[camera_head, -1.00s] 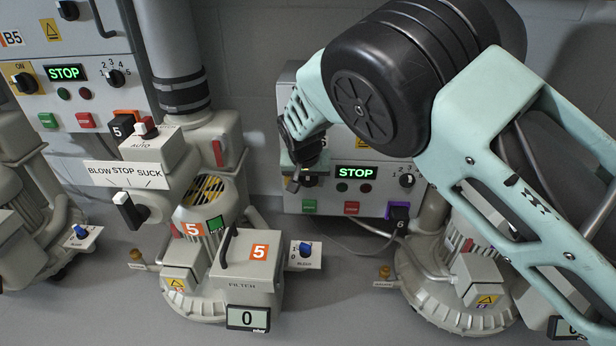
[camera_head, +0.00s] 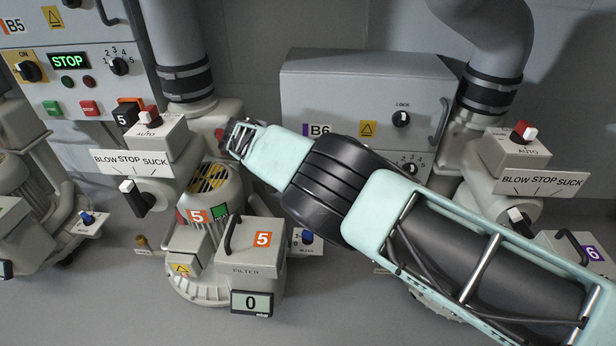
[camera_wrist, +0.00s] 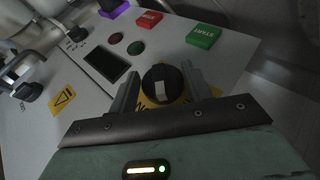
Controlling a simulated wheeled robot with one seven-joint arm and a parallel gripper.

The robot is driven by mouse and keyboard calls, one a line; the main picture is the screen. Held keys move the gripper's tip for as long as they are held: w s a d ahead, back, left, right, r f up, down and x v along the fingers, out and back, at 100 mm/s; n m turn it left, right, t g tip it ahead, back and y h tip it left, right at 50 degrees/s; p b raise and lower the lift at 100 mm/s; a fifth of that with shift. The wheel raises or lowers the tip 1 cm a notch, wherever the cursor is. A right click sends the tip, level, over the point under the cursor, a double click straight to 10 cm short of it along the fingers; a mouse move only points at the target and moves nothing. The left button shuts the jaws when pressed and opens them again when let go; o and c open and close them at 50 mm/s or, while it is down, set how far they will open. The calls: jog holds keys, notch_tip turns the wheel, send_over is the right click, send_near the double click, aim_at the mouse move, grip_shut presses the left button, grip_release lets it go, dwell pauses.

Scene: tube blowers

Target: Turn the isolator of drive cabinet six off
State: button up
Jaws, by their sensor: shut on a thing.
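Drive cabinet six, marked B6 (camera_head: 360,85), hangs in the middle of the head view, with my arm across its lower panel. Its isolator is hidden there. In the wrist view, my gripper (camera_wrist: 160,73) is shut on the isolator knob (camera_wrist: 158,76), a round black knob with a pale pointer mark on a yellow plate. One finger stands on each side of it. The pointer runs roughly along the fingers; I cannot read its label. The cabinet display (camera_wrist: 105,64) is dark.
In the wrist view, a green START button (camera_wrist: 203,36) and a red button (camera_wrist: 149,20) lie beyond the fingers. A blower with a BLOW STOP SUCK selector (camera_head: 543,181) stands right of the cabinet. Filter unit 5 (camera_head: 255,250) stands at the lower left of my arm.

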jog(key=shift+f+n+h+b, duration=0.3)
jog(key=shift+f+h+b, duration=0.5)
jog(key=shift+b, duration=2.45)
jog(key=shift+r+h+b, duration=0.25)
jog(key=shift+h+b, duration=0.15)
jog(key=shift+b, duration=0.15)
jog(key=shift+r+h+b, duration=0.3)
jog(key=shift+b, duration=0.95)
jog(key=o, duration=1)
jog(key=shift+r, duration=0.1)
notch_tip(320, 180, up, 10)
jog(key=p, duration=0.7)
